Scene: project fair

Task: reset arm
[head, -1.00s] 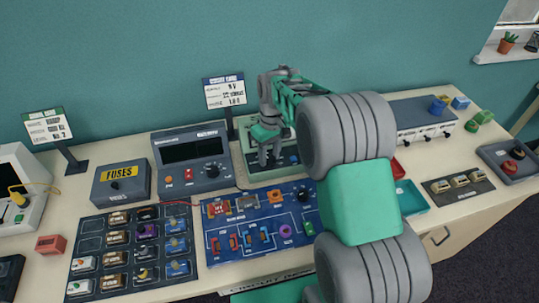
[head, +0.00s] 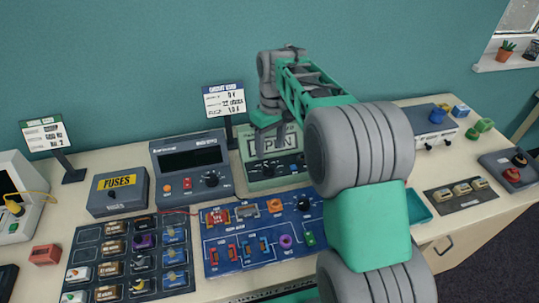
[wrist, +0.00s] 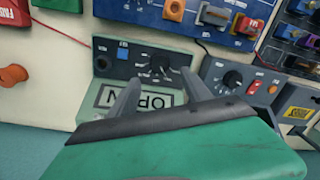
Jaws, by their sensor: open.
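My gripper (head: 270,146) is open and hangs above the front of a pale green meter box with an "OPEN" display (head: 262,182). In the wrist view both fingers of my gripper (wrist: 162,92) are spread with nothing between them. The green meter box (wrist: 112,69) shows beyond the fingertips, which overlap its display in that view. I cannot tell the exact gap between fingers and box. My arm's large links hide part of the bench at centre right.
A blue circuit board (head: 222,262) lies in front of the meter box. A dark grey bench meter (head: 165,165) and a fuses box (head: 103,206) stand to the left. A sign (head: 224,100) stands behind. A teal tray (head: 418,211) lies right of my arm.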

